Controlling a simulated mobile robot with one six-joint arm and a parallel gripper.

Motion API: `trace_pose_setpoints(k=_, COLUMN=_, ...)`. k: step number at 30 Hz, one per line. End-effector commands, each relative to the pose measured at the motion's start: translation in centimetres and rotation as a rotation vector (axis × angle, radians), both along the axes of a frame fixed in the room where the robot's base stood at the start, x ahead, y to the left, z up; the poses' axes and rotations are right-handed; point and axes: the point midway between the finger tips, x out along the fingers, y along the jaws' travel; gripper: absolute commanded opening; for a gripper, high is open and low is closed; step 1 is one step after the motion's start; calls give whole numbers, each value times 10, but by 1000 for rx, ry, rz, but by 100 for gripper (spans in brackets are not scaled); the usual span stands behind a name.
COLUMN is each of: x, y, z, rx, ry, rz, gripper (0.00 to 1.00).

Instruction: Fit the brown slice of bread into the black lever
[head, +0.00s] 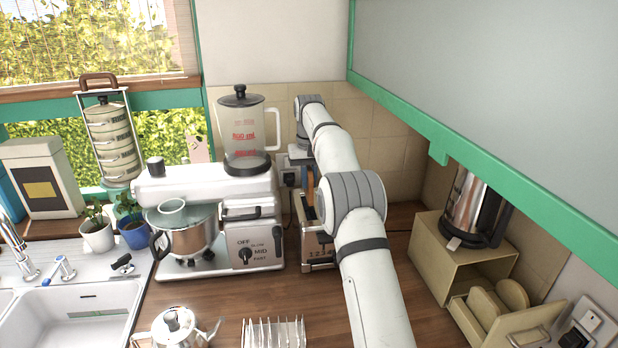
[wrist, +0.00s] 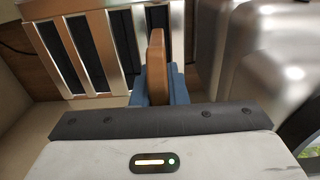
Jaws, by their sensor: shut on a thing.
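The brown slice of bread (wrist: 156,62) stands on edge between the blue fingers of my gripper (wrist: 158,84) in the wrist view. My gripper is shut on its near end. The slice's far end lies over or beside the slotted metal toaster (wrist: 105,20); I cannot tell whether it is inside a slot. In the head view the slice (head: 310,188) shows as a narrow upright brown strip above the toaster (head: 318,254), partly hidden by my arm. I cannot clearly pick out the black lever in either view.
A white stand mixer (head: 215,190) with a blender jug on it stands close left of the toaster. A toast rack (head: 273,333) and a metal teapot (head: 178,330) are in front. An open bread box (head: 455,255) with a kettle on top stands right.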

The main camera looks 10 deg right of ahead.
Motion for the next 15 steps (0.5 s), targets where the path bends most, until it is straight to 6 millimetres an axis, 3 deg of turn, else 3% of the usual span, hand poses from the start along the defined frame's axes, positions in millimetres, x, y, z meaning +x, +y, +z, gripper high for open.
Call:
trace_pose_setpoints(k=4, x=0, y=0, z=-13, rx=0, ry=0, rz=0, gripper=0)
trace_pose_setpoints(k=15, x=0, y=0, z=-12, rx=0, ry=0, rz=0, gripper=0)
